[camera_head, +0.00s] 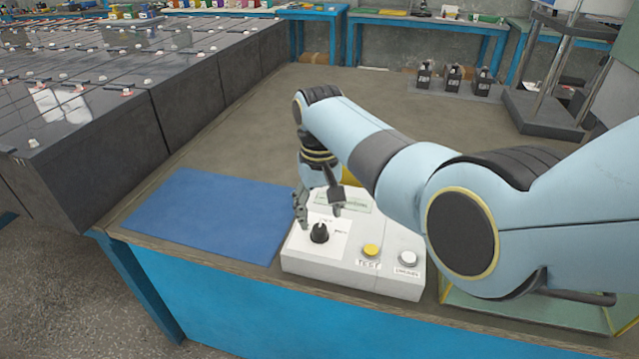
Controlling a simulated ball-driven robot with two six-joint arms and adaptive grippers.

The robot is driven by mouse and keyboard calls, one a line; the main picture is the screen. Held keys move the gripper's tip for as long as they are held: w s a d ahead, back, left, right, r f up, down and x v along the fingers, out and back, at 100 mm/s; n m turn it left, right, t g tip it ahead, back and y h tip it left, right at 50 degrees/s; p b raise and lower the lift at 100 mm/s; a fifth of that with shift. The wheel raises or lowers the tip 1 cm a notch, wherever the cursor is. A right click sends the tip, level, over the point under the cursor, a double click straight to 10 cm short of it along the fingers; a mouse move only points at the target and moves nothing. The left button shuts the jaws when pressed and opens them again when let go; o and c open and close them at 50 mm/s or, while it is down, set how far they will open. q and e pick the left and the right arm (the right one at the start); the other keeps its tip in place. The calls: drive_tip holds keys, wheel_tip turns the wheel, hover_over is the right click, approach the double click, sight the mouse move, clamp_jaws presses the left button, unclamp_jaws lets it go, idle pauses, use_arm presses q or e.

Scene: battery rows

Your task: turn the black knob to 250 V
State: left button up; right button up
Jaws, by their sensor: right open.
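The black knob (319,233) sits on the top left of a white tester box (352,273) near the front edge of the bench. A white label surrounds the knob, but its markings are too small to read. My right gripper (318,208) is open, pointing down just above and behind the knob, and appears apart from it. The knob's pointer direction cannot be made out. A pale display panel on the box is partly hidden behind the gripper. My left gripper is not in view.
A yellow TEST button (371,250) and a white button (408,258) sit right of the knob. A blue mat (212,215) lies left of the box. Dark battery blocks (150,110) stand at left. A glass-sided case (520,312) stands at right.

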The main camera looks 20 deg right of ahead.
sight(320, 227)
wheel_tip(320, 227, up, 8)
idle(0.5)
